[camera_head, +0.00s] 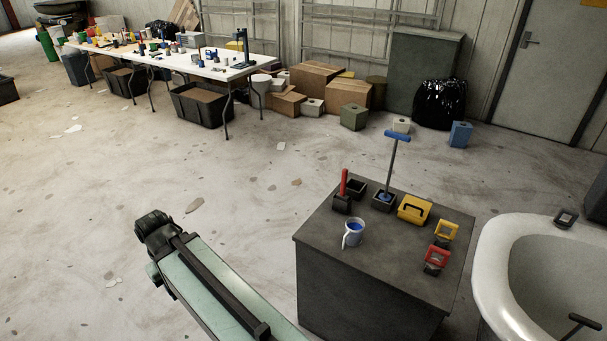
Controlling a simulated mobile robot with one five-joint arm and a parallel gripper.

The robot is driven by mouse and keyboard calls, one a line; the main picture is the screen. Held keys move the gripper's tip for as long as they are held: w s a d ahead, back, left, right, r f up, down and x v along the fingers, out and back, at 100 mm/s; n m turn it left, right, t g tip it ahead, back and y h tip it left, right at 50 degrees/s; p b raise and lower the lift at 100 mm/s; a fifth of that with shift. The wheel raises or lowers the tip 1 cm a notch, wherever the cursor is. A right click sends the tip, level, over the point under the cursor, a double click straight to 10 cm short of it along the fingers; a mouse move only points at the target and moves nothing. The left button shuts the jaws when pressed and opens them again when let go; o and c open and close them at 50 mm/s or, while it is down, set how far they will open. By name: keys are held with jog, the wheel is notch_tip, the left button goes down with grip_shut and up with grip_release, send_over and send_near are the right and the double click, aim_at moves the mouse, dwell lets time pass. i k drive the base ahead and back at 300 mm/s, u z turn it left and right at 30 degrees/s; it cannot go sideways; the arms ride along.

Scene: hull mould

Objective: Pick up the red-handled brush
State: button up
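The red-handled brush (343,184) stands upright at the back left of the dark cabinet top (392,264). Its red handle points up. Its lower end is in or against a small dark holder (342,205), so its bristles are hidden. My arm reaches in from the bottom edge, left of the cabinet and apart from it. Its dark far end looks like a joint; I make out no gripper fingers.
Beside the brush are a small dark open box (356,187), a tall blue-handled tool (397,136), a blue-and-white mug (354,233), and a yellow case (413,210). A white hull mould (495,280) stands close on the right. Floor left of the cabinet is mostly clear.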

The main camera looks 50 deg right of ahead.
aim_at(341, 196)
jog(key=z, duration=0.15)
jog(key=i, duration=1.45)
jog(key=z, duration=0.55)
jog(key=k, duration=0.55)
jog(key=u, duration=0.35)
jog(key=k, duration=0.1)
jog(key=z, duration=0.6)
jog(key=i, duration=0.65)
jog(key=u, duration=0.05)
